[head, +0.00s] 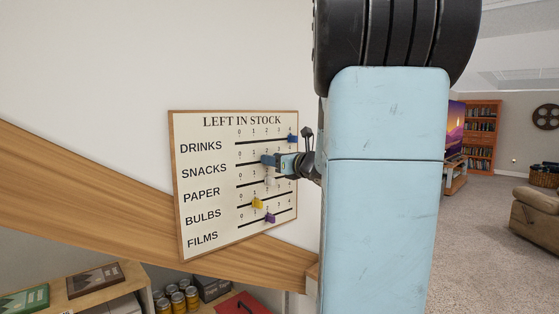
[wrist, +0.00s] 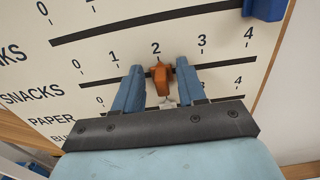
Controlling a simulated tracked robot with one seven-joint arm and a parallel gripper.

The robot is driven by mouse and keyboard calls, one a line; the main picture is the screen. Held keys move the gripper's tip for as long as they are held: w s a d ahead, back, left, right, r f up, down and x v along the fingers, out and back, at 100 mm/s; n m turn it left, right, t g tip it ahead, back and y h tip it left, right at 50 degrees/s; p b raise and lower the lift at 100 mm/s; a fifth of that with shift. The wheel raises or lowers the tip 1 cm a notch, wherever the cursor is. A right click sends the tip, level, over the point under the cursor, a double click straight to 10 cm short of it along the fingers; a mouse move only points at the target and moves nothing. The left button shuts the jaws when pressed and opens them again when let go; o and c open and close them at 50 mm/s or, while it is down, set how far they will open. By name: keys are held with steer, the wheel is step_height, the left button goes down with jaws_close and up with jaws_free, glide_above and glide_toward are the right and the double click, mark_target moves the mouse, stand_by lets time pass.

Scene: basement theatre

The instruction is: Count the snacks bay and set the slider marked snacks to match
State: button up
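The stock board (head: 205,150) headed LEFT IN STOCK hangs on the wall. Its rows read drinks, snacks, paper, bulbs and films, on scales from 0 to 4. The orange snacks slider (wrist: 161,76) stands at 2 in the wrist view. My gripper (wrist: 158,72) is at the board with one blue finger on each side of this slider. In the head view my gripper (head: 269,160) hides the slider. No bay labelled snacks is visible.
The drinks slider (wrist: 264,8) is blue, at 4. A yellow slider (head: 258,203) and a purple slider (head: 270,218) sit on the bulbs and films rows. A wooden beam (head: 90,185) runs behind.

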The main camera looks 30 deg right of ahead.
steer(key=shift+s, duration=0.1)
steer(key=s+d, duration=0.2)
steer(key=s, duration=1.1)
steer(key=shift+s+d, duration=0.2)
steer(key=shift+d, duration=0.1)
